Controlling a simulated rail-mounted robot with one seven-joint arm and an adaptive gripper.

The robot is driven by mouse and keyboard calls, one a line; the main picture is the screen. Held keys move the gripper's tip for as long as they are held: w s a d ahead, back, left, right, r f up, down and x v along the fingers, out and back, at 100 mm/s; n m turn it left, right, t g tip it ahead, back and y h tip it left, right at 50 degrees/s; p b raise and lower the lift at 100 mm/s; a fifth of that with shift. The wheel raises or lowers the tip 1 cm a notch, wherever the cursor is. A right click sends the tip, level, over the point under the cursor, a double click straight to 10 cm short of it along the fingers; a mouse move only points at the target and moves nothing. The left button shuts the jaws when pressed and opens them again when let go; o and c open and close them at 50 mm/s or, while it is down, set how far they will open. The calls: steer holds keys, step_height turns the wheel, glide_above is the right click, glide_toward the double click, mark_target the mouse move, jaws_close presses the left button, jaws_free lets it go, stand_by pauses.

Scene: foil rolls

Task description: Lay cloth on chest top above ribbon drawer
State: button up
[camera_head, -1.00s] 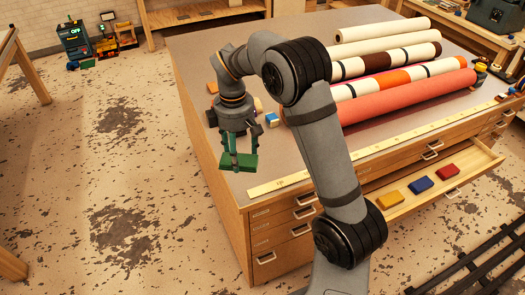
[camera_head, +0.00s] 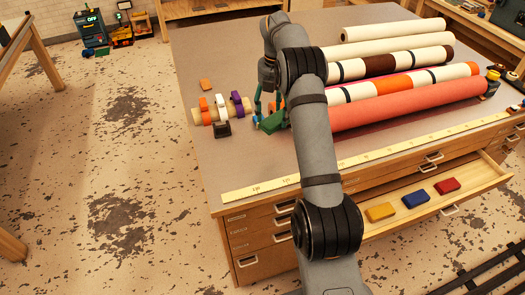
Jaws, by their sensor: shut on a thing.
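My gripper (camera_head: 265,108) is over the chest top (camera_head: 215,165), partly hidden behind my arm. It is shut on a green, block-like folded piece (camera_head: 271,122), which looks like the cloth. The gap between the green piece and the chest top is hard to judge. One drawer (camera_head: 385,226) at the chest's front is pulled open and holds yellow (camera_head: 380,212), blue (camera_head: 416,198) and red (camera_head: 447,186) pieces. I cannot read any drawer label, so I cannot tell which is the ribbon drawer.
Long rolls, including a red one (camera_head: 410,103), lie across the right of the top. A yellow measuring strip (camera_head: 262,187) runs along the front edge. The front left is bare.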

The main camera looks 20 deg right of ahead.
steer(key=shift+a+f, duration=0.25)
steer(key=shift+a, duration=0.1)
glide_above(244, 158)
step_height(244, 158, down, 6)
steer(key=shift+f, duration=0.15)
steer(key=shift+a+f, duration=0.1)
steer(key=shift+f, duration=0.05)
steer(key=shift+f+p, duration=0.45)
steer(key=shift+f, duration=1.5)
steer(key=shift+f, duration=0.15)
steer(key=o, duration=1.1)
steer(key=shift+o, duration=0.2)
